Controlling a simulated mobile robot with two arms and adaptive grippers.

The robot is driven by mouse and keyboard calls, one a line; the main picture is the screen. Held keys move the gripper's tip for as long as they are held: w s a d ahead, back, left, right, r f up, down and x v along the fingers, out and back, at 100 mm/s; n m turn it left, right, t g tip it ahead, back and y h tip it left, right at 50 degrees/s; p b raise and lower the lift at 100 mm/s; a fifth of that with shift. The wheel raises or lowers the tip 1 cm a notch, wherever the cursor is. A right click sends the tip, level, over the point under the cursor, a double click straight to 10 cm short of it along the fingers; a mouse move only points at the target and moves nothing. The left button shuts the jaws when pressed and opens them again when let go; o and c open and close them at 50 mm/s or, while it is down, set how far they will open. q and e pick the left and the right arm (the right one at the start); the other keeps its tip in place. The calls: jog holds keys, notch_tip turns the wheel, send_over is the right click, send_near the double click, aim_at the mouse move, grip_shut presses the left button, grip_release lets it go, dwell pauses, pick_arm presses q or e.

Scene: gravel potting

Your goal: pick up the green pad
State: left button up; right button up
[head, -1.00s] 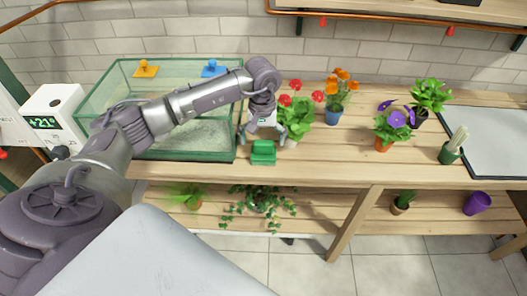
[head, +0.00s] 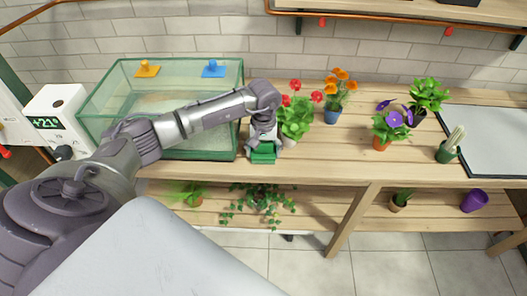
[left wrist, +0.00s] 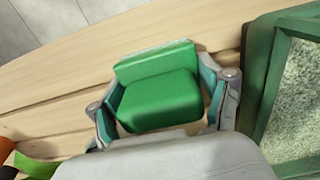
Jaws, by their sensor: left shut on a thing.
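The green pad (head: 263,155) lies on the wooden table near its front edge, just right of the glass tank's front corner. It also shows in the left wrist view (left wrist: 160,88) as a green block with a raised back part. My left gripper (head: 262,146) is down over the pad from above. In the left wrist view my left gripper (left wrist: 162,98) has its fingers on both sides of the pad, shut on it. I cannot tell whether the pad is clear of the table. My right gripper is not in view.
The glass tank (head: 200,155) with green edges stands close on the left. Potted red flowers (head: 297,120) stand right behind the gripper. More pots (head: 382,142) stand to the right. The table front between them is free.

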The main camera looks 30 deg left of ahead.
pick_arm(q)
jog(key=shift+c, duration=0.6)
jog(key=shift+r, duration=0.1)
notch_tip(320, 180, up, 4)
jog(key=shift+w+b, duration=0.1)
jog(key=shift+b, duration=0.65)
jog(key=s+d+r+b, duration=0.2)
jog(key=d+r, duration=0.4)
jog(key=d, duration=0.5)
jog(key=shift+s+d+r, duration=0.15)
jog(key=shift+d+r, duration=0.15)
jog(key=shift+r, duration=0.1)
jog(key=o, duration=0.7)
jog(key=shift+c, duration=0.2)
jog(key=c, duration=0.5)
jog(key=s+d+m, duration=0.1)
jog(key=s+m, duration=0.5)
jog(key=s, duration=0.6)
jog(key=shift+s+d+f, duration=0.15)
jog(key=shift+s+d, duration=0.25)
